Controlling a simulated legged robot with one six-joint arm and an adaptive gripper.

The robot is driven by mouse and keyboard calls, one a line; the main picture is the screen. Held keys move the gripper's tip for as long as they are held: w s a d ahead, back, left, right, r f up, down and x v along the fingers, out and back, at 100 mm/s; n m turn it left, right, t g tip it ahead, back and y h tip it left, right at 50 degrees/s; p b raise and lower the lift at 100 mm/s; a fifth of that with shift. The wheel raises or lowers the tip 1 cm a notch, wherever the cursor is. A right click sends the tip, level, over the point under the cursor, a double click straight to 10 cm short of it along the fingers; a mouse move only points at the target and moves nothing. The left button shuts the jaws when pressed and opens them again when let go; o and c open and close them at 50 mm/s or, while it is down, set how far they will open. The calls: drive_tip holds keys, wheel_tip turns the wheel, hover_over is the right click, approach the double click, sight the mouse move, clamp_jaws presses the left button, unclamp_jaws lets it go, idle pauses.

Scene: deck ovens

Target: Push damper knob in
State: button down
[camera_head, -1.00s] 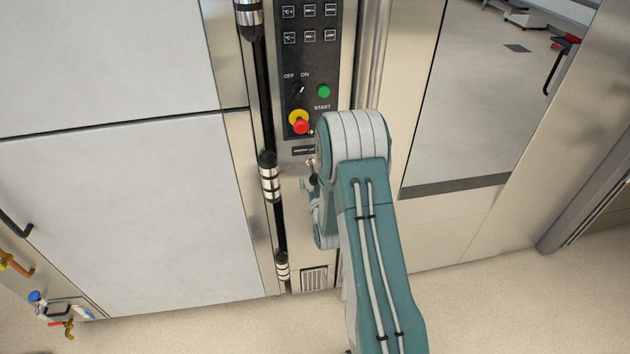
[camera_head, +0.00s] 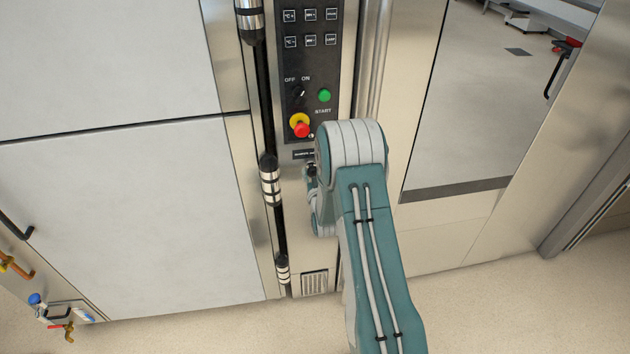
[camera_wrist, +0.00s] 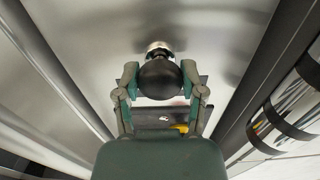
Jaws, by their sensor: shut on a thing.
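The damper knob (camera_wrist: 159,76) is a round black ball in the wrist view, in front of a short silver collar (camera_wrist: 158,48) on a brushed metal panel. My gripper (camera_wrist: 160,81) has one finger on each side of the ball and is shut on it. The collar sits close behind the ball; how much stem lies between them is hidden. In the head view my gripper (camera_head: 311,176) is mostly hidden by my arm, just below a small black label on the oven's narrow front column.
Above the label, the control panel has a red and yellow stop button (camera_head: 300,126), a green start button (camera_head: 324,95) and an off/on switch (camera_head: 299,95). A black door post with metal hinges (camera_head: 270,178) runs close on the left. A vent grille (camera_head: 314,282) is below.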

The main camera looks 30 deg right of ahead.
drive_tip(key=shift+w, duration=0.25)
drive_tip(key=shift+c, duration=0.8)
unclamp_jaws()
drive_tip(key=shift+d, duration=0.1)
drive_tip(key=v, duration=1.2)
